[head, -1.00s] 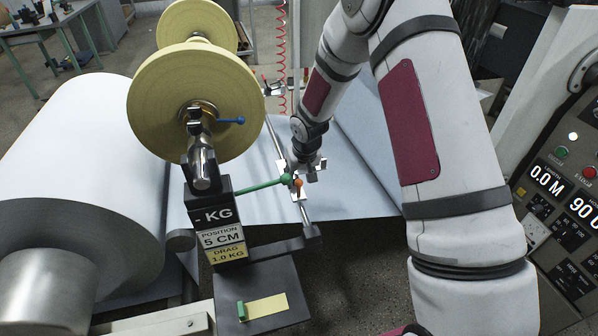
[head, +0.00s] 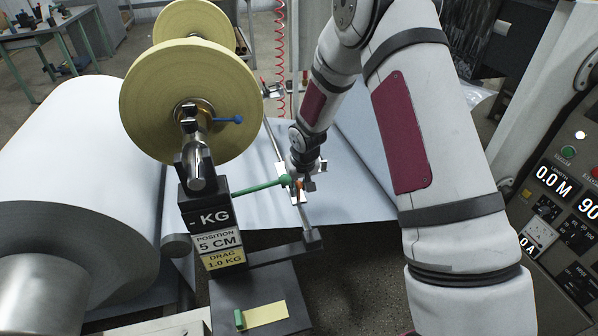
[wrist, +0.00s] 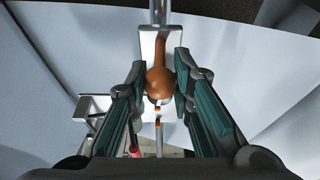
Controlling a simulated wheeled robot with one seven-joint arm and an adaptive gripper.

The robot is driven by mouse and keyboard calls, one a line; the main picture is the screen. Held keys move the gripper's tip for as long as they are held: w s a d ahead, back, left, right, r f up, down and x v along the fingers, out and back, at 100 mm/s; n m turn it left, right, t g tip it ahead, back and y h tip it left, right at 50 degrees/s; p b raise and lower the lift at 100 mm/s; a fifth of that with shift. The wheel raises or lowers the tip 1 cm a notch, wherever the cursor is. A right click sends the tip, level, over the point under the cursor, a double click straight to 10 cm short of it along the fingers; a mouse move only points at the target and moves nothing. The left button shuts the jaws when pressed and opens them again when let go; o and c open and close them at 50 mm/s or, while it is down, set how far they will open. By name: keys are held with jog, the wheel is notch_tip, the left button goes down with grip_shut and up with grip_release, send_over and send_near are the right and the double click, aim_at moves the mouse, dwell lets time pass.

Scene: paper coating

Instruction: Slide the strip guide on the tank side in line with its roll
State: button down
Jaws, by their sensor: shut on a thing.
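The strip guide is a small metal carriage with an orange knob (wrist: 160,82), on a thin steel rail (head: 276,145). In the wrist view my gripper (wrist: 160,88) has its two green-padded fingers closed on either side of the orange knob. In the head view my gripper (head: 302,184) is at the guide, near the rail's front end, and partly hides it. The near yellow strip roll (head: 190,100) sits on its shaft to the left of the guide. A sign (head: 217,240) below it reads "POSITION 5 CM" and "DRAG 1.0 KG".
A green lever (head: 262,186) reaches from the sign post to beside the guide. A large white paper roll (head: 80,150) fills the left. A pale sheet (head: 350,180) runs beneath the rail. A control panel (head: 560,210) stands at the right.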

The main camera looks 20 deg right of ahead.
jog(key=shift+s, duration=1)
jog(key=shift+s+p, duration=0.2)
jog(key=shift+p, duration=0.1)
jog(key=shift+s, duration=1.05)
jog(key=c, duration=1.4)
grip_release()
jog(key=shift+o, duration=0.2)
